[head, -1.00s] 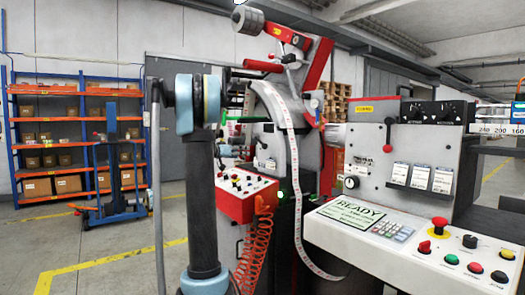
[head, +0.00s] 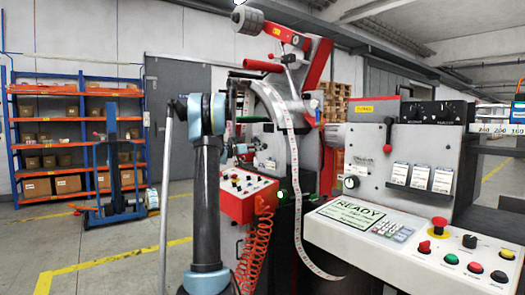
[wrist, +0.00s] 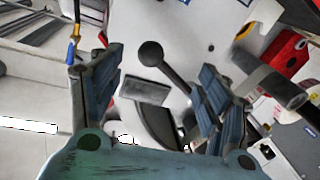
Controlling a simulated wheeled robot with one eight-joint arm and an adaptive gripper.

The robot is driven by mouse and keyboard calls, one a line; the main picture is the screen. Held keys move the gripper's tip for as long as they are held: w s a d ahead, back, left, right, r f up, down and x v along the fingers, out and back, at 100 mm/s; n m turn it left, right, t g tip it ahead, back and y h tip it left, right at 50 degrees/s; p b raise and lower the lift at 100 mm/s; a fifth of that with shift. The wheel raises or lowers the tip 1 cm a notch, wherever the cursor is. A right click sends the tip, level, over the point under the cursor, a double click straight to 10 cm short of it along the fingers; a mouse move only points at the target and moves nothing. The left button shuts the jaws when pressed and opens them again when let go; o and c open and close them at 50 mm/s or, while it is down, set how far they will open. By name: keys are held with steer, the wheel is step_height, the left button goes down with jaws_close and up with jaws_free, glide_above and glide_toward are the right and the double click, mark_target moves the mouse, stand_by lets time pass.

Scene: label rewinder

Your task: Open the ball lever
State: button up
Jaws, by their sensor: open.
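The ball lever (wrist: 151,54), a black ball on a dark rod, shows in the wrist view against a pale machine plate. Its rod slants down to the right from the ball. My gripper (wrist: 163,64) is open, with one blue-grey finger on each side of the lever. The ball shows between the fingertips, and no finger is seen closed on it. I cannot tell the depth between the fingers and the lever. In the head view I cannot make out the lever, and my arm covers part of that area.
The label rewinder has a red control box (head: 247,200) and a white console (head: 400,240) with buttons at right. A label web (head: 294,170) and a coiled orange hose (head: 253,255) hang near my arm.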

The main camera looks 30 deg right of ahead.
steer(key=x, duration=0.8)
steer(key=c, duration=1.5)
steer(key=shift+a, duration=0.1)
steer(key=shift+c, duration=0.2)
